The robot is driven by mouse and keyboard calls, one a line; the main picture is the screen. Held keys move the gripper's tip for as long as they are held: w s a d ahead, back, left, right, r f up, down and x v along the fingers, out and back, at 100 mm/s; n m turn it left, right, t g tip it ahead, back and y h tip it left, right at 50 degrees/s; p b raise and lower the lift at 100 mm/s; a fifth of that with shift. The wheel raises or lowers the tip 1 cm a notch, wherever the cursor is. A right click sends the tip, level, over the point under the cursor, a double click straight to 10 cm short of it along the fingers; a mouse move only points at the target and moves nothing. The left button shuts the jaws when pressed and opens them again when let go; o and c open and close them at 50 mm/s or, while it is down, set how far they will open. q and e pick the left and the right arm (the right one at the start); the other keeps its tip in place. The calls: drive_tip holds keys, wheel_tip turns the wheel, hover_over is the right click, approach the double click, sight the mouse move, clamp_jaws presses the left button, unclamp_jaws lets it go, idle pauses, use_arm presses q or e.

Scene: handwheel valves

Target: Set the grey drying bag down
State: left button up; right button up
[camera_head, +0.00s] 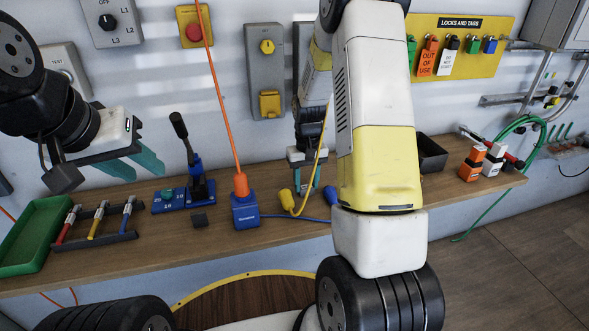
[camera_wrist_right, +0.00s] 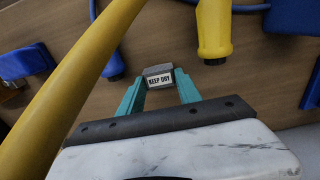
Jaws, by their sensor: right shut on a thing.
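The grey drying bag (camera_wrist_right: 158,76), a small block-like packet with a white "KEEP DRY" label, sits between the teal fingertips of my right gripper (camera_wrist_right: 160,84) in the right wrist view. The gripper is shut on it. The wooden bench top lies behind it; I cannot tell whether the bag touches the bench. In the head view my right gripper (camera_head: 303,178) points down over the bench (camera_head: 330,205), and I cannot make out the bag there. My left gripper (camera_head: 142,166) hangs in front of the wall at left, teal fingers apart, with nothing seen between them.
A yellow connector (camera_head: 286,200) with a yellow cable stands beside my right gripper; the cable crosses close in the wrist view. A blue box (camera_head: 245,212) with an orange plug, a blue lever unit (camera_head: 199,185), a green tray (camera_head: 35,235) and a black bin (camera_head: 432,155) stand along the bench.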

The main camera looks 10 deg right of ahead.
drive_tip(key=shift+f, duration=0.1)
drive_tip(key=o, duration=1.3)
